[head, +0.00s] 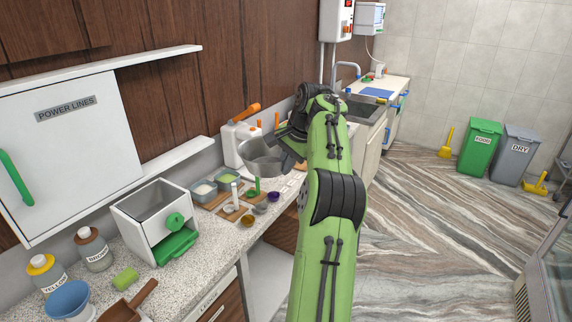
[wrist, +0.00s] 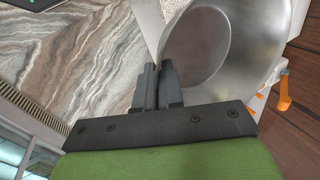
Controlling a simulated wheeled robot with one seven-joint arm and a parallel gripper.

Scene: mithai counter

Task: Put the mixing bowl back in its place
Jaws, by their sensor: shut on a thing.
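The mixing bowl (head: 262,158) is a metal bowl, seen in the head view at the end of my arm, in front of the white machine on the counter. In the wrist view the bowl (wrist: 220,50) fills the upper right, tilted in the picture, with its hollow inside showing. My gripper (wrist: 158,80) is shut on the bowl's rim at its near edge. In the head view my arm hides the fingers and part of the bowl. I cannot tell whether the bowl touches anything below it.
A white machine (head: 235,142) with an orange lever stands behind the bowl. Tubs (head: 203,190) and small bowls on wooden boards sit on the counter left of my arm. A white box with a green drawer (head: 176,248) stands nearer.

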